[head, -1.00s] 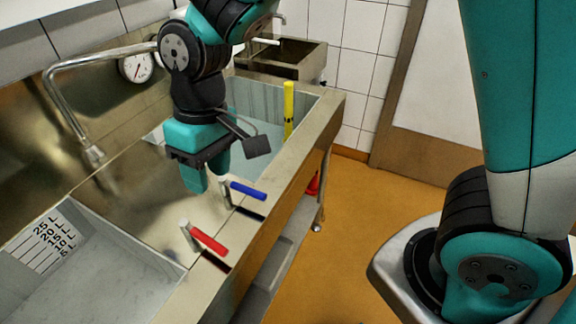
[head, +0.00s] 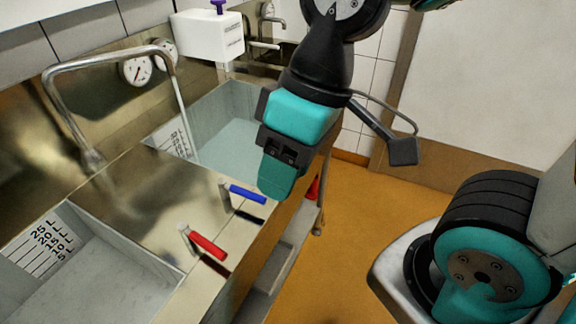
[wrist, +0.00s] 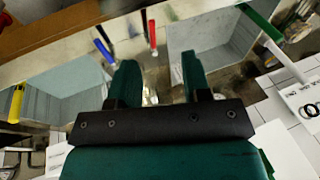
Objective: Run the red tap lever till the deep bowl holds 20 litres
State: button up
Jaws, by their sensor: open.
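The red tap lever (head: 207,245) stands on the steel sink's front ledge, with the blue lever (head: 247,193) beyond it. The red lever also shows in the wrist view (wrist: 152,33). My gripper (head: 282,175) is open and empty, up and to the right of both levers and touching neither. The far bowl (head: 228,108) holds pale water; its litre scale (head: 175,138) is too small to read. The near bowl (head: 95,285) has a scale marked 5 to 25 L and shows no clear water. The spout (head: 110,55) arches over the far bowl, and a thin stream seems to fall from it.
Two round gauges (head: 136,70) sit on the back wall. A white box with a purple knob (head: 209,36) hangs beyond the far bowl. A yellow stick (wrist: 16,102) and a green-handled stick (wrist: 259,22) show in the wrist view.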

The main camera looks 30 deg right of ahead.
aim_at(205, 246)
jog(key=shift+s, duration=0.2)
jog(key=shift+c, duration=0.3)
jog(key=c, duration=0.7)
jog(key=shift+w, duration=0.25)
grip_shut()
jog(key=w+f+m+g+y+p, duration=0.1)
jog(key=w+f+m, duration=0.3)
jog(key=w+m, duration=0.1)
jog(key=w+f+m+g+y+p, duration=0.1)
jog(key=w+f+m, duration=0.3)
jog(key=m, duration=0.4)
jog(key=w+d+f+m+g+y+p, duration=0.1)
jog(key=w+f+m, duration=0.3)
jog(key=w+m, duration=0.2)
jog(key=shift+w+f+m+g+p, duration=0.2)
jog(key=shift+f+m+g+p, duration=0.1)
jog(key=shift+f+p, duration=0.1)
jog(key=p+x, duration=0.2)
jog(key=x, duration=0.7)
jog(key=shift+s+r, duration=0.1)
jog(key=shift+s+a+f+p, duration=0.25)
jog(key=shift+s+a, duration=0.05)
jog(key=shift+a, duration=0.35)
jog(key=shift+s+a+f+p, duration=0.25)
jog(key=shift+s+a, duration=0.05)
jog(key=shift+a, duration=0.35)
jog(key=shift+s+a+f+p, duration=0.25)
jog(key=shift+s+a, duration=0.05)
jog(key=shift+a, duration=0.35)
